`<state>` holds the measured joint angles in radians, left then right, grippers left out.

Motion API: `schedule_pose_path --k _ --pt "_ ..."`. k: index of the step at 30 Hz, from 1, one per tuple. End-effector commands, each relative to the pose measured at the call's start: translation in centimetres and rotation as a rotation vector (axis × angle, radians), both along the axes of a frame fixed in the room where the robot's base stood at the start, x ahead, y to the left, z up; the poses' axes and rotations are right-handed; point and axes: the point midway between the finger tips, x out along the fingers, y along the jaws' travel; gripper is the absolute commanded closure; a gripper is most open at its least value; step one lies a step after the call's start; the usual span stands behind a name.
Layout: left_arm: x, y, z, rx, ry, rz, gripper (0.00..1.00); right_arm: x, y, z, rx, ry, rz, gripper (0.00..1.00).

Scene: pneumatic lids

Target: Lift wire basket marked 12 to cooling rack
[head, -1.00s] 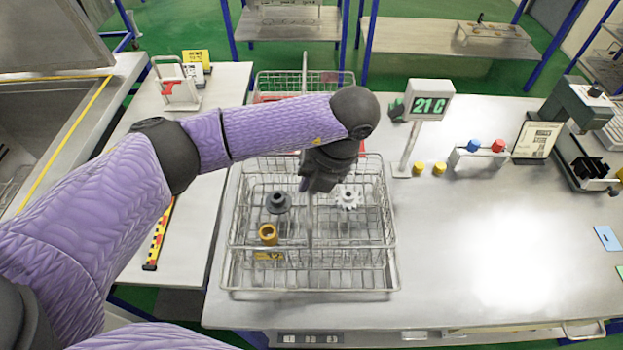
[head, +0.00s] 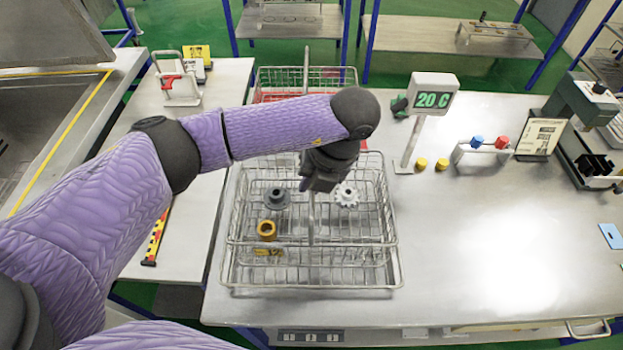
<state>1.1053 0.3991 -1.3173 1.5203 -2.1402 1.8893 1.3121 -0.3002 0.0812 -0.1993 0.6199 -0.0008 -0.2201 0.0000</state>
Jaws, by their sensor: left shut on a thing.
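A wire basket (head: 386,268) is at the left end of the steel table. It holds a dark flanged part (head: 277,199), a white toothed wheel (head: 347,195) and a yellow ring-shaped part (head: 267,230). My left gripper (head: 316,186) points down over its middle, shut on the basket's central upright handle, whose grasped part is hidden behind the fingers. I cannot read a 12 on this basket. I cannot tell whether its base touches the table. Blue-framed shelving (head: 450,38) stands at the back; I cannot tell which thing is the cooling rack. My right gripper is out of view.
A second basket with red inside (head: 335,76) stands just behind. A temperature display (head: 433,100) reading 20 C, yellow caps (head: 442,164) and a stand with blue and red knobs (head: 490,147) are to the right. The table's right front is clear.

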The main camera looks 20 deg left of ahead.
Motion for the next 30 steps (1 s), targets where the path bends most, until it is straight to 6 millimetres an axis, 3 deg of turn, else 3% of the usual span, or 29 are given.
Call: schedule_pose_path --k 12,13,18,26,30 --pt "-0.1 -0.1 -0.3 -0.003 0.004 -0.003 1.00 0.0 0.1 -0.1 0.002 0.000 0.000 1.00" --pt "-0.1 -0.1 -0.3 -0.003 0.005 -0.004 0.84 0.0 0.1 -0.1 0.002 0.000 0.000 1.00" --pt "-0.1 -0.1 -0.2 -0.003 0.003 -0.003 0.48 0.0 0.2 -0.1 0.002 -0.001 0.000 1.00" --pt "-0.1 -0.1 -0.2 -0.002 0.003 -0.002 0.45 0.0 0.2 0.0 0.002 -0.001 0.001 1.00" --pt "0.1 -0.8 2.0 -0.003 -0.002 -0.004 0.45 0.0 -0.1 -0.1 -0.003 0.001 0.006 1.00"
